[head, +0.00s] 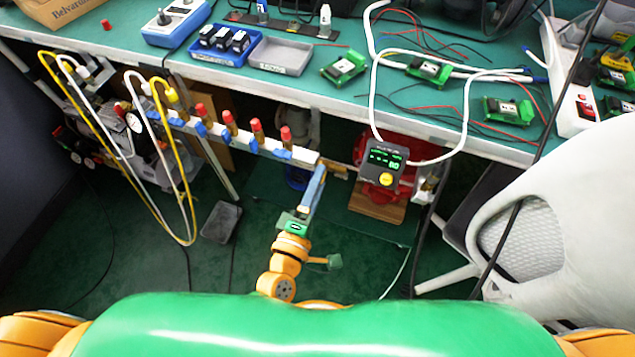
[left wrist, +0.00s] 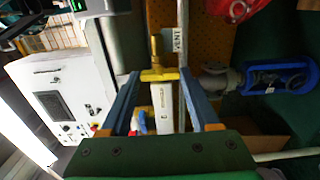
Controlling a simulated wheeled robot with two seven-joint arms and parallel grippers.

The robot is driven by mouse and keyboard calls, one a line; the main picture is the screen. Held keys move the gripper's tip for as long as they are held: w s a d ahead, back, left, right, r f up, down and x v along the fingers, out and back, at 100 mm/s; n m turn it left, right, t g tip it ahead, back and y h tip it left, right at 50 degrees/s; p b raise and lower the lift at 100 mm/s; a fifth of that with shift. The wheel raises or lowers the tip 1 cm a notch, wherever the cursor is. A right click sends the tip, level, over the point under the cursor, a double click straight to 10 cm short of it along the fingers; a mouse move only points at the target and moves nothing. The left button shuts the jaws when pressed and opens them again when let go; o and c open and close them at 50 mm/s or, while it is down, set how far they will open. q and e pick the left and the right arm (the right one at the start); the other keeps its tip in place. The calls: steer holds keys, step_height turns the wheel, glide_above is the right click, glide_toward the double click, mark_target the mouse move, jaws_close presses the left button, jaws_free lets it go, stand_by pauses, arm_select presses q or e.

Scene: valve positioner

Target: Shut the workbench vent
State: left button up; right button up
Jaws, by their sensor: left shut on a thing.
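In the left wrist view a yellow valve handle (left wrist: 160,75) spans crosswise between the blue fingers of my left gripper (left wrist: 160,74), which is shut on it. A tag reading VENT (left wrist: 179,40) hangs right beside it, so I take this for the vent valve. A pale bar or pipe (left wrist: 164,110) runs below the handle between the fingers. In the head view my left gripper (head: 321,167) reaches under the bench front, at the right end of the white valve manifold (head: 265,150). There its fingers hide the handle. My right gripper is not in view.
Several red-topped valves with blue handles stand along the manifold. A grey controller (head: 385,168) with a green display and yellow knob hangs right of my gripper. White and yellow hoses (head: 160,165) loop at the left. A white chair (head: 545,235) stands at the right.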

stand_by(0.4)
arm_select(q)
steer(key=o, duration=1.4)
steer(key=shift+c, duration=0.2)
steer(key=v, duration=0.7)
